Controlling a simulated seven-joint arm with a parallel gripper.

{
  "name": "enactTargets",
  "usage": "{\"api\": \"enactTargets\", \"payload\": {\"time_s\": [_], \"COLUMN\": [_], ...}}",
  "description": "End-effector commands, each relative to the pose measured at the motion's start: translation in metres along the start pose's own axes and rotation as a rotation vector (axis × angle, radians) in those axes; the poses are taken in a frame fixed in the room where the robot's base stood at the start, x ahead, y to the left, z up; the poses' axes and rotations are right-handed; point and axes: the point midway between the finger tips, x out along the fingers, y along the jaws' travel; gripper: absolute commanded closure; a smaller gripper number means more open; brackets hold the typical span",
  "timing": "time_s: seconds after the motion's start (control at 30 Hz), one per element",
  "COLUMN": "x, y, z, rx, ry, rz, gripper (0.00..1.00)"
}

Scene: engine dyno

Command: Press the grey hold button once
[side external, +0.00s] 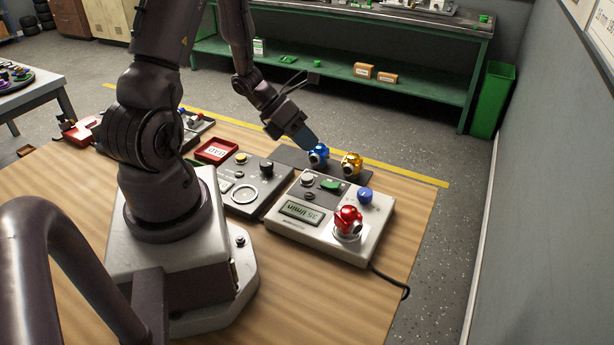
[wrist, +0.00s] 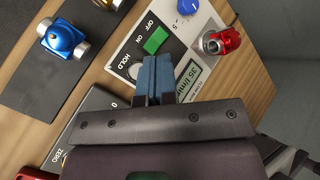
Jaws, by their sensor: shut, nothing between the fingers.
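The grey-white box (side external: 290,228) has a small display, a green switch (side external: 330,184), a blue knob (side external: 365,195) and a red fitting (side external: 348,220) on it. A pale grey round button (side external: 307,180) is beside the green switch. In the wrist view the grey hold button (wrist: 134,71) lies under the HOLD label, partly hidden by my fingers. My gripper (side external: 309,143) is shut and empty, with blue fingers, above the far side of the box. In the wrist view its fingertips (wrist: 154,60) appear just right of the button. I cannot see contact.
A blue fitting (side external: 318,155) and a gold fitting (side external: 351,165) stand on a dark mat behind the box, close to my fingers. A second control box (side external: 245,190) sits to the left, with a red tray (side external: 216,150) behind it. A black cable (side external: 395,286) leaves the box at right.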

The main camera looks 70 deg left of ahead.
Motion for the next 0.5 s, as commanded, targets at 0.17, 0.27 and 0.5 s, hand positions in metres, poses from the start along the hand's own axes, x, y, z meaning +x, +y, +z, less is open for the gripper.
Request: {"api": "enactTargets", "payload": {"time_s": [0.17,0.27,0.5], "x": [0.018,0.026,0.036], "y": [0.013,0.019,0.026], "z": [-0.014,-0.019,-0.026], "rx": [-0.005,-0.003,0.0], "ry": [0.002,0.001,0.001], "rz": [-0.002,-0.002,-0.001], "gripper": [1.0,1.0,1.0]}}
